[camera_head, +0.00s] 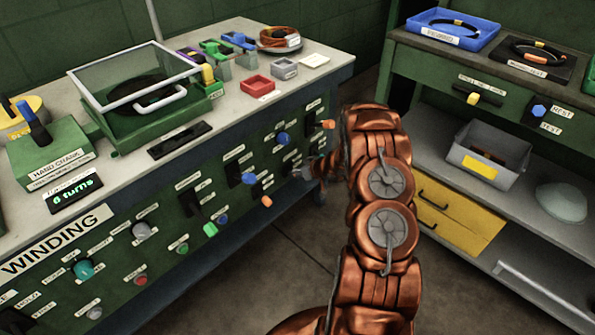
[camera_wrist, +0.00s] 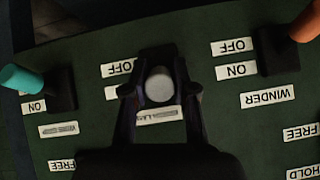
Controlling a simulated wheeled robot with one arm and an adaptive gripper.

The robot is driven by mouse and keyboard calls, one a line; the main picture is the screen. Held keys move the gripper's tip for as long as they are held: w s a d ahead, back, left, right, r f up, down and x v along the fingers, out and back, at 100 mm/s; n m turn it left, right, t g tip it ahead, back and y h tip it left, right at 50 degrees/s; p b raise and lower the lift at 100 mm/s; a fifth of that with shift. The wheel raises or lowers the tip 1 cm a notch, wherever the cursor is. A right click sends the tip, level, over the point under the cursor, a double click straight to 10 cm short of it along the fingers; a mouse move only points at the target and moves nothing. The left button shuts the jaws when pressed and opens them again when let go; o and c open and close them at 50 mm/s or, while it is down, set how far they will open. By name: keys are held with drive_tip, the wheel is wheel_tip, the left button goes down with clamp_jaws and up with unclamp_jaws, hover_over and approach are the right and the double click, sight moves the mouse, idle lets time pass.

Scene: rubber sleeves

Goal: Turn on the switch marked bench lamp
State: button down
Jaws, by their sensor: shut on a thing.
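In the wrist view a pale grey switch lever (camera_wrist: 159,85) sits between the two dark fingers of my gripper (camera_wrist: 158,93), which is shut on it. The lever points toward the camera. OFF (camera_wrist: 118,69) and ON labels stand to its left, upside down; the ON one is partly covered by a finger. A name label (camera_wrist: 158,115) below the lever is partly hidden; a few letters like "LA" show. In the head view my gripper (camera_head: 314,170) is at the right end of the green bench front, small and partly behind my arm, and the lever cannot be made out.
In the wrist view a switch with a teal lever (camera_wrist: 20,78) stands to the left, and the WINDER switch with an orange lever (camera_wrist: 305,24) to the right. In the head view a second green bench (camera_head: 420,68) stands at the right, with open floor between.

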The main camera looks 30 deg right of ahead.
drive_tip(key=shift+w+r, duration=0.1)
drive_tip(key=c, duration=0.9)
unclamp_jaws()
drive_tip(key=v, duration=1.2)
idle(0.6)
